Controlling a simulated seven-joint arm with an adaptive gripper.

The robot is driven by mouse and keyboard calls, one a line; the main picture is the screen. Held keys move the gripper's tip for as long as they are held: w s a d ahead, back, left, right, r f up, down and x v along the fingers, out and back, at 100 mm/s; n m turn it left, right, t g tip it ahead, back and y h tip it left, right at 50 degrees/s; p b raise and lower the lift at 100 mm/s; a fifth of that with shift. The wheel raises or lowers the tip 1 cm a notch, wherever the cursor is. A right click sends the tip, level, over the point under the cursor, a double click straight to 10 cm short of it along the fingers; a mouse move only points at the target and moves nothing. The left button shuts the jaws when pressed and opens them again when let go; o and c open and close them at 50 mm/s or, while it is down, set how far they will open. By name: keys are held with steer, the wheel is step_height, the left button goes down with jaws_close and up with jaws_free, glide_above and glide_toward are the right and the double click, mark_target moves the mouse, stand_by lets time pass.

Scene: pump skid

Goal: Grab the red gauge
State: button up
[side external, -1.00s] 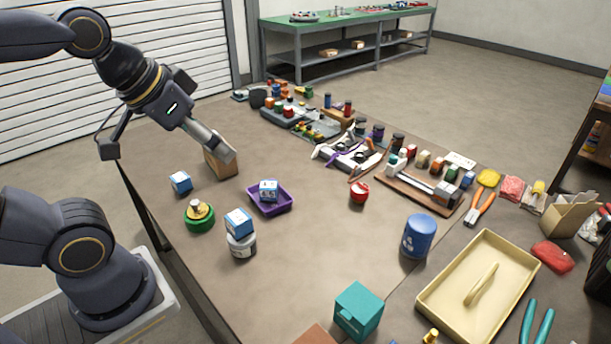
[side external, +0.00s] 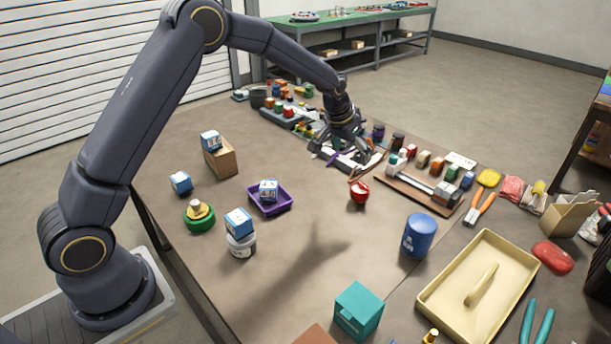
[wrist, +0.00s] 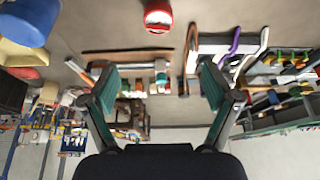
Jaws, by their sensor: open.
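The red gauge (side external: 359,192) stands on the brown table, right of centre in the side external view. In the wrist view the red gauge (wrist: 158,16) is at the top edge, partly cut off, with a pale round face. My gripper (side external: 352,153) is beyond the gauge, over or near the white and purple tools; its exact height is unclear. In the wrist view my gripper (wrist: 158,85) has its two fingers spread wide, with nothing held between them. The gauge lies outside the fingers.
White and purple-handled tools (side external: 350,158) lie close to my gripper. A board with blocks and a metal piece (side external: 420,190) is to the gauge's right. A blue can (side external: 418,236) and a purple tray (side external: 285,207) stand nearer. The table in front of the gauge is clear.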

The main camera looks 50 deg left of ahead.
glide_toward(360, 188)
steer(key=x, duration=0.5)
steer(key=shift+a+f, duration=0.15)
steer(key=shift+a, duration=0.05)
steer(key=x, duration=0.6)
steer(key=shift+d, duration=0.2)
steer(key=c, duration=1.4)
steer(key=shift+o, duration=0.2)
